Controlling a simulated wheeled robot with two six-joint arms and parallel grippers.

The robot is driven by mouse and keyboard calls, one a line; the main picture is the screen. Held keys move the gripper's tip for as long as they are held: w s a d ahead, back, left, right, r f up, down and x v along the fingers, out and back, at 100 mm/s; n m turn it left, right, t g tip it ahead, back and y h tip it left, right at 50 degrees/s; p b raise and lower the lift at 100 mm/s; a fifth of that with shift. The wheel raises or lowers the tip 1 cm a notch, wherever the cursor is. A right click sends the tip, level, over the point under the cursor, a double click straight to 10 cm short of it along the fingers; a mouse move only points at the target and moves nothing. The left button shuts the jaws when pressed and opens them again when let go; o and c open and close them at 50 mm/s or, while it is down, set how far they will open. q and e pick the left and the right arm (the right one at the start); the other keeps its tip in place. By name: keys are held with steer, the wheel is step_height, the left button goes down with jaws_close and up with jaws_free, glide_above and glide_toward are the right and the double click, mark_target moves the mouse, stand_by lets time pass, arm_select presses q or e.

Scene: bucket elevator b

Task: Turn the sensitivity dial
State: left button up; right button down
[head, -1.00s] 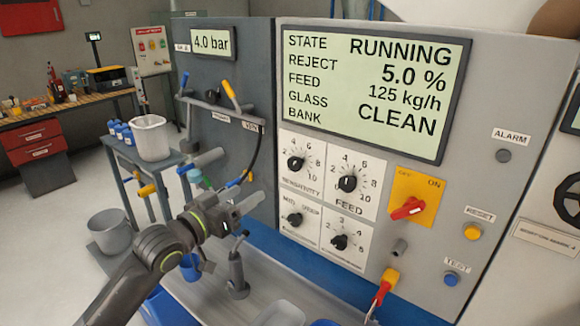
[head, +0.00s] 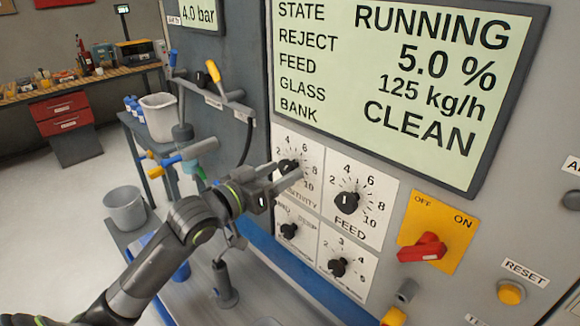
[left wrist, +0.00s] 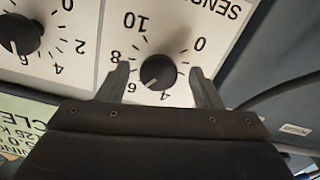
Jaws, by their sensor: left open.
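The sensitivity dial (head: 287,165) is a black round knob on a white scale plate, upper left of the dial group under the display. In the left wrist view the dial (left wrist: 158,72) appears upside down, and its white mark points to the lower left, near the 6. My left gripper (head: 288,172) is open, its fingers reaching to the panel and partly covering the dial and its label in the head view. In the left wrist view one finger of my left gripper (left wrist: 160,70) stands on each side of the knob, with gaps showing. My right gripper is out of view.
The feed dial (head: 345,203) is close on the right, with two smaller dials (head: 288,230) (head: 338,267) below. A red switch (head: 424,247) sits on a yellow plate further right. The display (head: 400,85) is above, reading RUNNING. Coloured valve handles (head: 213,71) stand left.

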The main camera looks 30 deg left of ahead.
arm_select(q)
steer(key=shift+s+r, duration=0.1)
steer(key=shift+s, duration=0.05)
steer(key=c, duration=1)
steer(key=shift+m, duration=1.2)
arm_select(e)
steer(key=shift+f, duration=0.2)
arm_select(q)
steer(key=o, duration=1)
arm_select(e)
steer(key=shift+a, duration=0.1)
